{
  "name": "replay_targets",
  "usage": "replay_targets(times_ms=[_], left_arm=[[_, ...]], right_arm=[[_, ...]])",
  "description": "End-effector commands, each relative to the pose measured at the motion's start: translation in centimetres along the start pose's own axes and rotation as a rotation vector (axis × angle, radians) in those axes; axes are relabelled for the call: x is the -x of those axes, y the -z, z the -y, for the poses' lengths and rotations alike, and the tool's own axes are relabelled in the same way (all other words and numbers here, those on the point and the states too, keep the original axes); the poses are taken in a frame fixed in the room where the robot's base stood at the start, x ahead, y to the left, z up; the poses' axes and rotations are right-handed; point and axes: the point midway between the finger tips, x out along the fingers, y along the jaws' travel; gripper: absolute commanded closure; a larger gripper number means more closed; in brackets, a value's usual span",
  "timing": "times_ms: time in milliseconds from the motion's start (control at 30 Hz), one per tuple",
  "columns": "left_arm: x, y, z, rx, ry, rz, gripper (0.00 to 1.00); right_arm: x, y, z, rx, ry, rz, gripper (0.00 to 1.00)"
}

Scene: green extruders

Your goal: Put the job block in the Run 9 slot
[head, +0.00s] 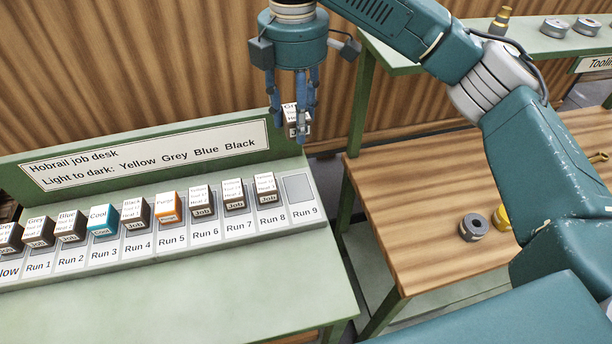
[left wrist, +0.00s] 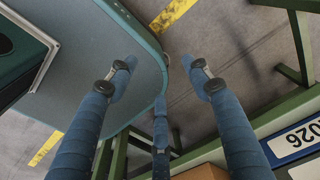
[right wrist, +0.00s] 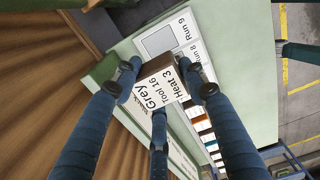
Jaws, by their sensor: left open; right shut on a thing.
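The job block (head: 291,115) is held by my right gripper (head: 298,128), above the back right end of the job desk. In the right wrist view the block (right wrist: 160,82) is pale-topped, with "Grey, Tool 16, Heat 3" on it, between the fingertips (right wrist: 165,85). The Run 9 slot (head: 298,188) is an empty grey recess at the rack's right end, below and in front of the block. It also shows in the right wrist view (right wrist: 158,41). My left gripper (left wrist: 160,85) is open and empty above the floor, seen only in its wrist view.
The rack's other slots hold blocks, including a teal Cool block (head: 103,219), an orange Purge block (head: 167,206) and the Run 8 block (head: 266,190). A sign board (head: 150,155) stands behind the rack. A wooden table (head: 410,215) with spools is at right.

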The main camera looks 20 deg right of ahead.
Motion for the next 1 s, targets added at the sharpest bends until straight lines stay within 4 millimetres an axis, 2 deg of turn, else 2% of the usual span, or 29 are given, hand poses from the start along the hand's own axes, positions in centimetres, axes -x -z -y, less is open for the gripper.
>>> replay_targets(times_ms=[33, 100, 400, 500, 700, 900, 1000], left_arm=[[0.1, -0.3, 0.2, 0.0, 0.002, 0.005, 0.5], [0.2, -0.7, 0.5, 0.0, 0.006, 0.011, 0.5], [1.8, -0.7, 1.0, -0.002, 0.011, 0.013, 0.5], [2.0, -0.3, 0.7, -0.002, 0.007, 0.007, 0.5], [2.3, 0.4, -0.1, -0.003, -0.001, -0.004, 0.5], [2.9, 0.6, -0.1, -0.004, -0.002, -0.005, 0.5], [2.9, 0.5, -0.1, -0.004, -0.002, -0.004, 0.5]], right_arm=[[-1.6, 0.0, 0.2, 0.001, 0.007, 0.0, 0.85], [-3.4, 0.0, 0.2, 0.0, 0.007, 0.0, 0.85], [-10.7, -0.1, 0.1, -0.001, 0.004, 0.001, 0.85], [-12.2, -0.1, 0.1, 0.0, 0.001, 0.001, 0.85], [-14.1, -0.1, 0.1, -0.001, 0.002, 0.001, 0.85], [-16.9, -0.1, 0.1, -0.002, 0.001, 0.001, 0.85], [-17.5, 0.0, 0.1, 0.0, 0.0, 0.0, 0.85]])
